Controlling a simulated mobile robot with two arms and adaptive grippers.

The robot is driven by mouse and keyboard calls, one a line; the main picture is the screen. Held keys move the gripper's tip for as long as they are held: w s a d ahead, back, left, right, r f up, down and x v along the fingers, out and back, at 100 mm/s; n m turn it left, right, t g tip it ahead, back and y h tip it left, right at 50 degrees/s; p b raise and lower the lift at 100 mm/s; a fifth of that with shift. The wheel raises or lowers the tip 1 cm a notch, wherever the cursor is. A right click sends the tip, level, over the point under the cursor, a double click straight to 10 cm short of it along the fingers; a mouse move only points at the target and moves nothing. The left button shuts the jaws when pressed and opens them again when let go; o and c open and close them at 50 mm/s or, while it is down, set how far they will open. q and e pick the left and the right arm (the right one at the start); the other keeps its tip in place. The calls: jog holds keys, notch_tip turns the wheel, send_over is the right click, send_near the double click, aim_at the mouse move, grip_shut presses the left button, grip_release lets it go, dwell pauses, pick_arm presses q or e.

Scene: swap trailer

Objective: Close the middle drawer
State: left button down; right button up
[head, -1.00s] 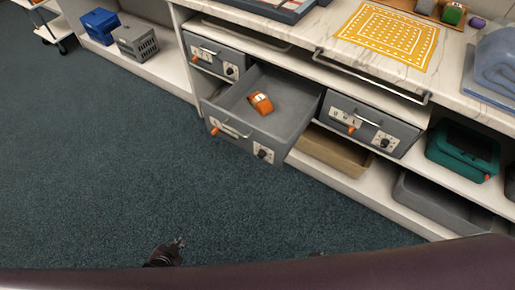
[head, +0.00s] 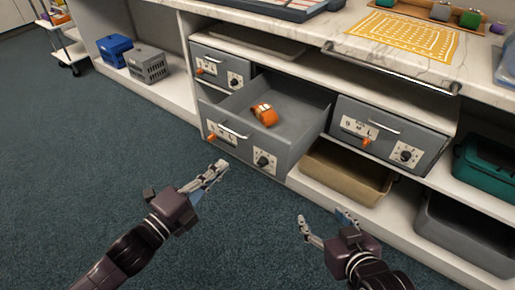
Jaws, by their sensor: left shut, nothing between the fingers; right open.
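The middle drawer (head: 292,140) is grey and stands pulled out from the white cabinet, with a silver bar handle (head: 234,131), a dial and an orange knob on its front. An orange object (head: 264,114) lies inside it. My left gripper (head: 217,168) is shut and empty, in front of the drawer's lower left front; whether it touches the drawer cannot be told. My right gripper (head: 322,216) is open and empty, in front of the cabinet, below and to the right of the drawer.
Closed grey drawers sit at left (head: 219,66) and right (head: 386,135). A tan bin (head: 345,174), a grey bin (head: 462,232) and a teal bin (head: 485,165) are on the shelves. Blue (head: 114,47) and grey (head: 149,64) crates stand at left. A rail (head: 390,70) runs along the counter edge.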

pick_arm(q)
jog(key=b, duration=0.1)
send_near(261, 131)
jog(key=b+x, duration=0.1)
jog(key=x, duration=0.5)
jog(key=shift+w+f+b, duration=0.1)
jog(key=shift+w+b, duration=0.15)
jog(key=shift+b, duration=0.15)
jog(key=shift+w+d, duration=0.2)
jog(key=shift+w, duration=0.05)
pick_arm(e)
jog(key=w+a+r+t+y, duration=0.1)
jog(key=w+r+t, duration=0.1)
jog(key=r+t, duration=0.2)
jog(key=w+a+r+t+y, duration=0.1)
jog(key=r+t, duration=0.3)
jog(key=r, duration=0.7)
jog(key=shift+w+a+r+y, duration=0.2)
jog(key=shift+w+a+y, duration=0.1)
jog(key=shift+w+a, duration=0.45)
jog(key=shift+w+d, duration=0.15)
